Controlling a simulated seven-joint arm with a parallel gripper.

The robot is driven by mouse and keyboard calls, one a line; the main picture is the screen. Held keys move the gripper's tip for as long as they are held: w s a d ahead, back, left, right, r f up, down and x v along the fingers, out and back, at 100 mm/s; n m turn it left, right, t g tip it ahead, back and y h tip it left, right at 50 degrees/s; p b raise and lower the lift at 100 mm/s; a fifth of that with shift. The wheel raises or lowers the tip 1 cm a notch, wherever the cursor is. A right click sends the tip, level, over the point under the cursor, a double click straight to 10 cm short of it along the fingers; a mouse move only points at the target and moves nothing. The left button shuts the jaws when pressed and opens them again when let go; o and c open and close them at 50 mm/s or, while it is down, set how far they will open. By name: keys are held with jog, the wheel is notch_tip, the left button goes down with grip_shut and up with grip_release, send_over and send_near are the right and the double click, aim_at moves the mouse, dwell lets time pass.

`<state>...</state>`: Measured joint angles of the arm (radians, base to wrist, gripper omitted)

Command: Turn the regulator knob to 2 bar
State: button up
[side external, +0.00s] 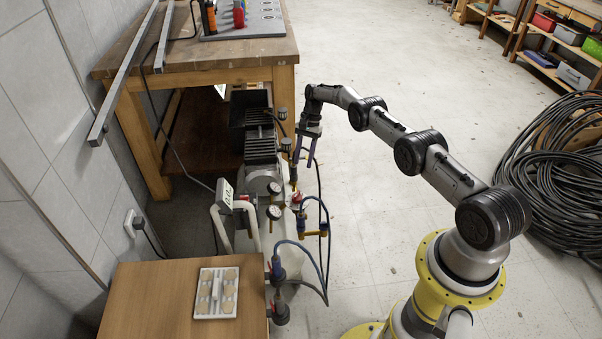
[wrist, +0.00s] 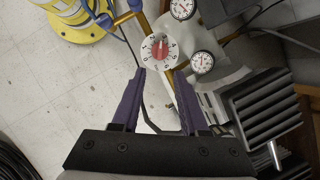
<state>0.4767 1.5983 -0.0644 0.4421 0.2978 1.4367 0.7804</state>
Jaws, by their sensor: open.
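The regulator knob (wrist: 159,50) is a red knob on a round white dial with numbers, at the top middle of the wrist view. In the side external view the knob (side external: 296,199) is a small red and white spot on the compressor. My gripper (wrist: 160,78) is open, its two purple fingers pointing at the dial, with the knob ahead of the fingertips and apart from them. In the side external view my gripper (side external: 303,160) points down just above the knob. The exact dial setting is too small to read surely.
Two gauges (wrist: 202,62) (wrist: 183,8) stand close to the dial on the right. The compressor's black finned block (wrist: 262,105) is at the right. Blue hoses (side external: 318,215) hang beside the knob. A wooden table (side external: 185,290) stands in front; a coiled hose (side external: 560,170) lies at right.

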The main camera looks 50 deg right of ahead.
jog(key=shift+v, duration=1.15)
jog(key=t+h, duration=0.1)
jog(key=h, duration=0.3)
send_near(297, 193)
jog(key=f, duration=0.8)
jog(key=shift+a+f, duration=0.2)
grip_shut()
